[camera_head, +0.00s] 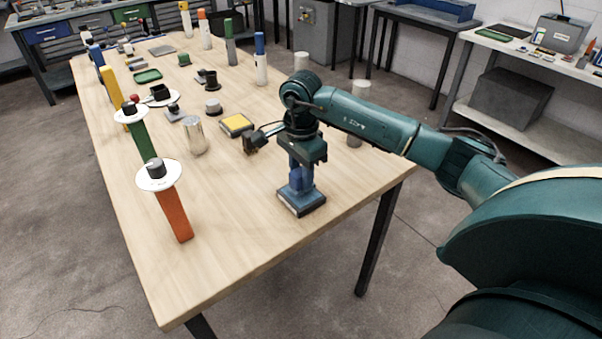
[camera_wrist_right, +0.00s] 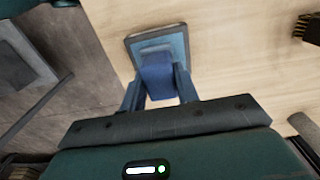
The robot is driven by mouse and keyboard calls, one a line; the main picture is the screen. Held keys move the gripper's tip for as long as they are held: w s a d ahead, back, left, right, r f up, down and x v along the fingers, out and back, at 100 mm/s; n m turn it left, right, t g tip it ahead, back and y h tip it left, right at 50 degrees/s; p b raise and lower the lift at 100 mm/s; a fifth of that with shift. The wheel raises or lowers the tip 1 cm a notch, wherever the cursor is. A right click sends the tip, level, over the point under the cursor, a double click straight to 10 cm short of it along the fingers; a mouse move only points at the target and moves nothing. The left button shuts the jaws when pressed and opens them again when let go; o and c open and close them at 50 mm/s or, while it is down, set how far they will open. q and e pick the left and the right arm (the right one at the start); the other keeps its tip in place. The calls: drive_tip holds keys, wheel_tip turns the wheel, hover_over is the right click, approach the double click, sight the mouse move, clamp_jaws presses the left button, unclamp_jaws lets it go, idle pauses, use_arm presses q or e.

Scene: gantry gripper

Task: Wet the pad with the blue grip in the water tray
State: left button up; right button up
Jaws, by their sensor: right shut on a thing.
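My right gripper (camera_head: 301,165) points down near the right front edge of the wooden table. It is shut on the blue grip (camera_head: 301,180) of a flat pad (camera_head: 302,203) with a blue top and dark base. The right wrist view shows the blue grip (camera_wrist_right: 157,82) between the fingers and the pad (camera_wrist_right: 175,42) beyond it. The pad is at or close to the tabletop; I cannot tell whether it touches. A green shallow tray (camera_head: 147,76) and a flat grey piece (camera_head: 162,50) lie farther back; I cannot tell which holds water. My left gripper is not in view.
Tall orange (camera_head: 174,215) and green (camera_head: 142,136) posts with white discs line the left side. The table's front middle is clear.

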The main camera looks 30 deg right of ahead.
sight(301, 171)
drive_tip(key=shift+r+p, duration=1.5)
drive_tip(key=shift+r, duration=1.25)
